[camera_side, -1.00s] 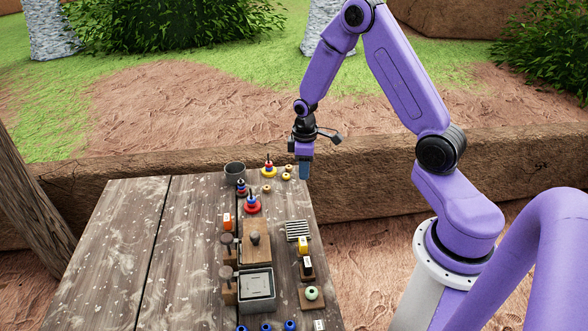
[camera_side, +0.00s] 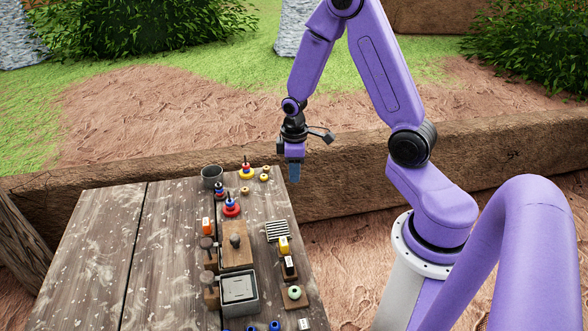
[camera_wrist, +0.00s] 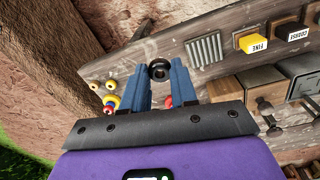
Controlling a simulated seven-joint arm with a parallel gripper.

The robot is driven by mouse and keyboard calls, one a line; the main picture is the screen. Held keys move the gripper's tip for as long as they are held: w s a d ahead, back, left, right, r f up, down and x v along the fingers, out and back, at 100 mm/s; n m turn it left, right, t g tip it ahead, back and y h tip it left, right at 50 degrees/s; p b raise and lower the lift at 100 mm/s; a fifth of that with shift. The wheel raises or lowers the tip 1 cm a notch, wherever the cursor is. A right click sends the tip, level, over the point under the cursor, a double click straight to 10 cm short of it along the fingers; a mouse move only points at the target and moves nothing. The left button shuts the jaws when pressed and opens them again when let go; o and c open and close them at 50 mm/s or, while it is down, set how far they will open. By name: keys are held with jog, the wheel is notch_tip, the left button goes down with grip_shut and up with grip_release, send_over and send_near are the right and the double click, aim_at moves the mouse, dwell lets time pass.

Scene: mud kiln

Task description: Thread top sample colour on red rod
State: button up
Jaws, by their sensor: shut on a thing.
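My gripper (camera_side: 294,178) hangs in the air beside the far right edge of the table. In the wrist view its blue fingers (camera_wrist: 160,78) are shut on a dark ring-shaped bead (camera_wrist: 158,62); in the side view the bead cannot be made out. The red rod stand (camera_side: 232,208) is on the table, left of and below my gripper in the side view. Part of something red (camera_wrist: 169,101) shows between the fingers in the wrist view. A green bead (camera_side: 295,292) sits on a wooden block near the right edge; which sample is the top one I cannot tell.
A yellow-based stand (camera_side: 247,173), a blue-based stand (camera_side: 220,190) and a grey cup (camera_side: 211,177) stand at the table's far end, with small yellow beads (camera_side: 245,190) nearby. A grey tray (camera_side: 240,288), a grille (camera_side: 277,232) and several blue beads (camera_side: 275,326) lie nearer. The table's left side is clear.

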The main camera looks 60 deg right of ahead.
jog(key=w+a, duration=0.3)
jog(key=w, duration=0.2)
jog(key=w+a+r, duration=0.1)
jog(key=w+a, duration=0.3)
jog(key=w, duration=0.1)
jog(key=w+a, duration=0.3)
jog(key=w, duration=0.3)
jog(key=shift+a+r, duration=0.15)
jog(key=shift+a, duration=0.05)
jog(key=shift+f, duration=2.35)
jog(key=shift+f, duration=1.6)
jog(key=o, duration=1.4)
jog(key=shift+r, duration=3.5)
